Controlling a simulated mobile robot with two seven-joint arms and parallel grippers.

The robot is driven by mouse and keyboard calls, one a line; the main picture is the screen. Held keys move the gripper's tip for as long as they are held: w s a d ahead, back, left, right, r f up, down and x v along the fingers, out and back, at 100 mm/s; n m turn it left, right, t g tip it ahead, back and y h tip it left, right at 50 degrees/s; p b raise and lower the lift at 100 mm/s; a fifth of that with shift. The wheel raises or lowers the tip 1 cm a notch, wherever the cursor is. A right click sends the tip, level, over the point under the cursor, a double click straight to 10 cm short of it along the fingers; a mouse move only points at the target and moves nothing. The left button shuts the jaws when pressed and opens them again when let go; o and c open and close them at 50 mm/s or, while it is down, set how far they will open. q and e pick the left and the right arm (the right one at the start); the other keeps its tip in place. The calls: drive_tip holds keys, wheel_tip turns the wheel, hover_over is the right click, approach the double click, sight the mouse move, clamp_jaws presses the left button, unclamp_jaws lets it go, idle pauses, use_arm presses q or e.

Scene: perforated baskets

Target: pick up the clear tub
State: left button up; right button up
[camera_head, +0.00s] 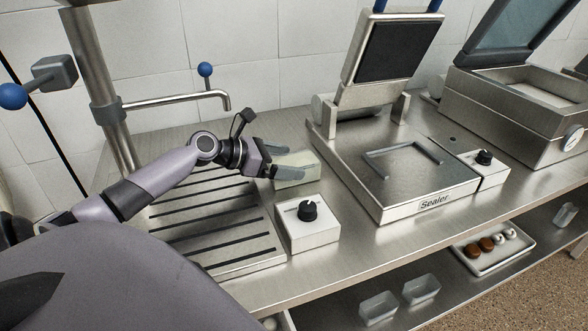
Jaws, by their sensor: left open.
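A pale, box-shaped tub (297,160), which looks like the clear tub, stands on the steel counter behind the small control box with the black knob. My left gripper (292,163) reaches in from the left. Its dark fingers are open, one on the far side of the tub and one on the near side. The fingers partly cover the tub, and I cannot tell whether they touch it. My right gripper is out of view.
The sealer (400,170) with its raised lid stands right of the tub. The knob box (308,228) is close in front. A tap (190,98) is behind my arm, above the slotted drain (215,230).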

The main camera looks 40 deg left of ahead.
use_arm(q)
drive_tip(key=shift+x, duration=0.9)
drive_tip(key=shift+c, duration=0.4)
drive_tip(key=c, duration=1.2)
drive_tip(key=shift+r, duration=0.15)
